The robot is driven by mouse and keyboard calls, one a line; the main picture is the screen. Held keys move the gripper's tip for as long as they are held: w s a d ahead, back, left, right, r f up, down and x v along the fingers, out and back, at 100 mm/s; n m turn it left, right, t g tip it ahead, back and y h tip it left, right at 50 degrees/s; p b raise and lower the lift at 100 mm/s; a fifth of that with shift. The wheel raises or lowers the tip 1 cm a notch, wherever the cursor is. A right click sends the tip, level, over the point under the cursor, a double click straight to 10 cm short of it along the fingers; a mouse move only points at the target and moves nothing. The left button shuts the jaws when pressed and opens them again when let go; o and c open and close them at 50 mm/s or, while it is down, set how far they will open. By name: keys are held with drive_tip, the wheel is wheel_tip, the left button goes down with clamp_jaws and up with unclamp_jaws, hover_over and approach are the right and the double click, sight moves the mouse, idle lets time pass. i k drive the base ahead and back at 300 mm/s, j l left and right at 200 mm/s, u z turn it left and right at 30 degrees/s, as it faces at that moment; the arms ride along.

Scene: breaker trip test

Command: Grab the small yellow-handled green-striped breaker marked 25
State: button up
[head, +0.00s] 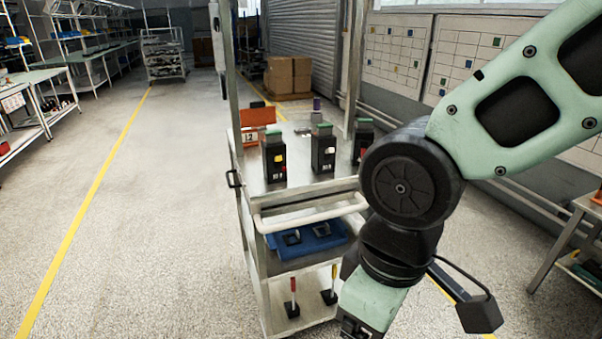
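Three dark breakers with green tops stand upright on the top shelf of a metal cart. The left breaker (273,160) shows a yellow handle on its front. The middle breaker (322,152) shows a pale cream handle. The right breaker (362,140) shows a reddish handle and is partly hidden by my arm. Their number marks are too small to read, so I cannot tell which is 25. My gripper (355,328) is at the bottom edge, low in front of the cart's right side and apart from the breakers. Its fingertips are cut off by the frame.
The cart (256,201) has upright posts and a pale front handle bar (310,212). An orange sign (257,119) stands behind the left breaker. A blue tray (308,240) is on the middle shelf. A work table (585,205) stands right. The floor left is clear.

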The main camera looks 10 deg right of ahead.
sight(273, 145)
drive_tip(key=i+u, duration=0.2)
drive_tip(key=u, duration=0.25)
drive_tip(key=i+l+u, duration=0.15)
drive_tip(key=u, duration=0.25)
drive_tip(key=i+l+u, duration=0.2)
drive_tip(key=u, duration=0.25)
